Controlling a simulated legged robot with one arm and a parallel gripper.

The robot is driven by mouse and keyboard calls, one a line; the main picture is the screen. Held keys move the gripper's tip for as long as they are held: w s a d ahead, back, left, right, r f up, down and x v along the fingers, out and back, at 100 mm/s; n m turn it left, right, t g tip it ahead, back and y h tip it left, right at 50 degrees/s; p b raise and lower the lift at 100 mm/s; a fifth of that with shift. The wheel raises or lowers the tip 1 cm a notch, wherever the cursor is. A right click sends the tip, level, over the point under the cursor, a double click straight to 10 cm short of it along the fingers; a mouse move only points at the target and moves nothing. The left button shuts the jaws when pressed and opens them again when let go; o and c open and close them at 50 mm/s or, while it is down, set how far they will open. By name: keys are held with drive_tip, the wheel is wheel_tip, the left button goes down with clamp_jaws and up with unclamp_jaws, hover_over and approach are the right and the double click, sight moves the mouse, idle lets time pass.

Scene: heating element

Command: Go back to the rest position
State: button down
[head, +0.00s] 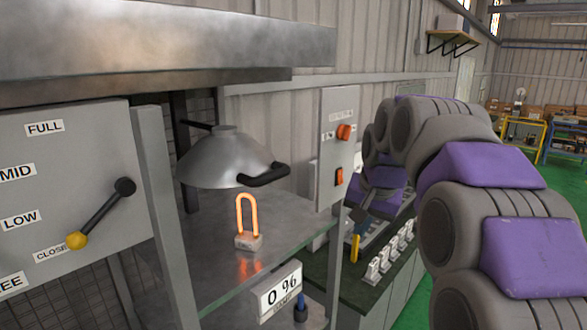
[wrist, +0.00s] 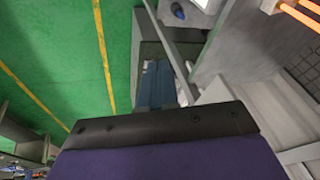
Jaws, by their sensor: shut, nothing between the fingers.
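My arm reaches in from the right of the head view, and my gripper (head: 358,214) hangs at its end beside the control panel. It is shut and holds nothing that I can see. It is right of the glowing orange heating element (head: 247,215), apart from it. The element stands upright on a small base on the glass-like shelf (head: 215,298), below a metal dome (head: 222,160) with a black handle. In the wrist view the glowing element (wrist: 298,14) shows at the top right corner. A dark part of my own arm fills the bottom of that view.
A panel (head: 337,150) with a red knob and a lit orange switch stands close to my gripper. A lever plate (head: 70,190) is at the left; its lever's yellow end is near CLOSE. Green floor (wrist: 50,40) lies open at the left.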

drive_tip(key=s+f+n+g+b, duration=0.4)
drive_tip(key=s+f+b, duration=0.9)
drive_tip(key=s+f, duration=2.3)
drive_tip(key=shift+s+f+g+h, duration=0.25)
drive_tip(key=shift+s+g+h, duration=0.15)
drive_tip(key=shift+s+g, duration=0.6)
drive_tip(key=shift+a, duration=0.1)
